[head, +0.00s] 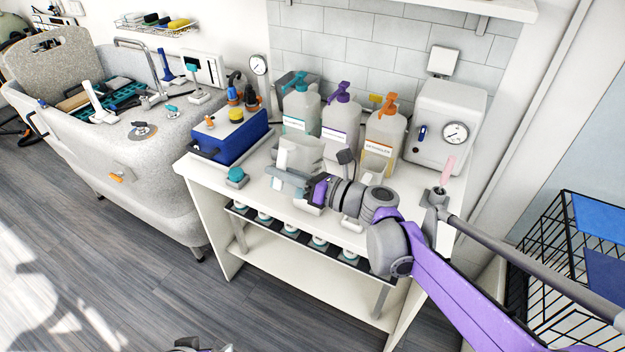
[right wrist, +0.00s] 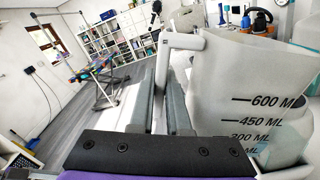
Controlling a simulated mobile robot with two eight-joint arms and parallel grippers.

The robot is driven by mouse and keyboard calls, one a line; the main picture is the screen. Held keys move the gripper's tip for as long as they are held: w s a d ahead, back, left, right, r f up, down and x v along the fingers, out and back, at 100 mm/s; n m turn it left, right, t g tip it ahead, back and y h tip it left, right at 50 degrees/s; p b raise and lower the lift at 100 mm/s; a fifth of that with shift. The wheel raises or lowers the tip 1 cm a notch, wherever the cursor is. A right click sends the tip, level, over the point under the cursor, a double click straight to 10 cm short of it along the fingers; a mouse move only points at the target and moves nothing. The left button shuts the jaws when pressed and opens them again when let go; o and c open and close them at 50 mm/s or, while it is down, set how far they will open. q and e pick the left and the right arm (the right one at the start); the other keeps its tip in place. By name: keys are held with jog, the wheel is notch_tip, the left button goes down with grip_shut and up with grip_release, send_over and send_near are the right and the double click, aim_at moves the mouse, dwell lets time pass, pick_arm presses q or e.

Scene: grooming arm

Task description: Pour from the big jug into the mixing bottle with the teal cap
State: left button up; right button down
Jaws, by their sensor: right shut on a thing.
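The big jug (head: 301,154) is a translucent white measuring jug near the front of the white table. My right gripper (head: 285,181) is shut on its handle. In the right wrist view the jug (right wrist: 225,90) fills the right side, with black ML marks, and its handle (right wrist: 186,42) stands between my fingers (right wrist: 163,105). The jug looks about upright; I cannot tell whether its base touches the table. The mixing bottle with the teal cap (head: 236,177) stands at the table's front left corner, left of the jug. A grey piece at the bottom edge may be my left gripper (head: 200,345).
Pump bottles with teal (head: 301,108), purple (head: 341,115) and orange (head: 384,135) tops stand behind the jug. A blue case (head: 232,138) is behind the mixing bottle. Several teal-topped bottles sit on a rail (head: 300,238) below the tabletop. A grey gauge box (head: 445,120) stands right.

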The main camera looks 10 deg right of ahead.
aim_at(287, 185)
jog(key=f+n, duration=0.1)
jog(key=f+n+b, duration=0.2)
jog(key=f, duration=0.1)
jog(key=shift+w+d+n, duration=0.3)
jog(key=shift+w+n, duration=0.05)
jog(key=shift+n, duration=0.05)
jog(key=shift+f+n, duration=0.3)
jog(key=shift+n, duration=0.1)
jog(key=shift+w+d, duration=0.1)
jog(key=shift+w+d+n, duration=0.15)
jog(key=shift+n, duration=0.65)
jog(key=shift+s+a+r, duration=0.25)
jog(key=shift+s+r, duration=0.05)
jog(key=shift+s+a+r+p, duration=0.5)
jog(key=shift+s+a+r, duration=0.15)
jog(key=shift+s, duration=0.2)
jog(key=shift+s+a+r+p, duration=0.5)
jog(key=shift+s+a, duration=0.1)
jog(key=shift+s, duration=0.25)
